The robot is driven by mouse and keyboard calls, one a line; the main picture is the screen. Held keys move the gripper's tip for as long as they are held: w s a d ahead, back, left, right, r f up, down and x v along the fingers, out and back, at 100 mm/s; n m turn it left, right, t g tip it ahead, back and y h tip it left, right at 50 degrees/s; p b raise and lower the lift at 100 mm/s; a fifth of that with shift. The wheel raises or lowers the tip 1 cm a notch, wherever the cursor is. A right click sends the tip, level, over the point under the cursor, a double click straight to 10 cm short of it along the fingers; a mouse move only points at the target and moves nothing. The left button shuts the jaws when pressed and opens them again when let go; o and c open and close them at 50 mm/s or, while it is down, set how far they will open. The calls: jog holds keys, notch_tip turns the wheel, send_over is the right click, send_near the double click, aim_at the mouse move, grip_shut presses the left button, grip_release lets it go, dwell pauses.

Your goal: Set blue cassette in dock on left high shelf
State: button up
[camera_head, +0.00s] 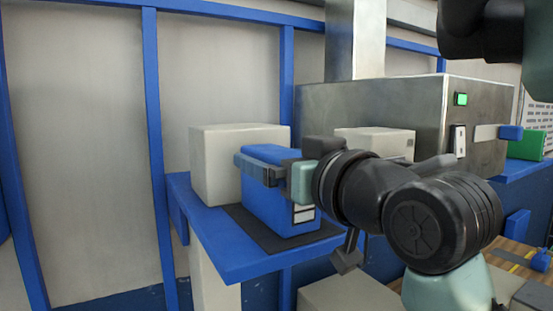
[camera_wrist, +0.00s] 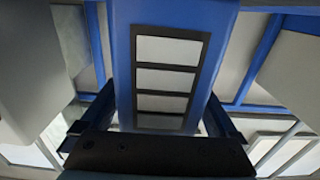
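The blue cassette (camera_head: 274,205) stands upright on a dark dock pad (camera_head: 248,228) on the blue shelf (camera_head: 205,225), with a pale label panel low on its near face. In the wrist view the cassette (camera_wrist: 172,70) fills the middle, with several pale panels in a dark frame. My gripper (camera_head: 262,170) is at the cassette's upper part, its fingers along both sides. In the wrist view my gripper's fingers (camera_wrist: 160,110) look shut against the cassette's sides. The cassette seems to rest on the pad; its underside is hidden.
A cream box (camera_head: 215,165) stands on the shelf right behind the cassette. A metal machine housing (camera_head: 400,105) with a green light is to the right, with another pale box (camera_head: 375,139) in front of it. Blue frame posts (camera_head: 153,130) rise behind the shelf.

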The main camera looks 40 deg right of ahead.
jog(key=shift+r, duration=0.1)
jog(key=shift+s+r, duration=0.1)
jog(key=shift+r, duration=0.15)
jog(key=v, duration=1.2)
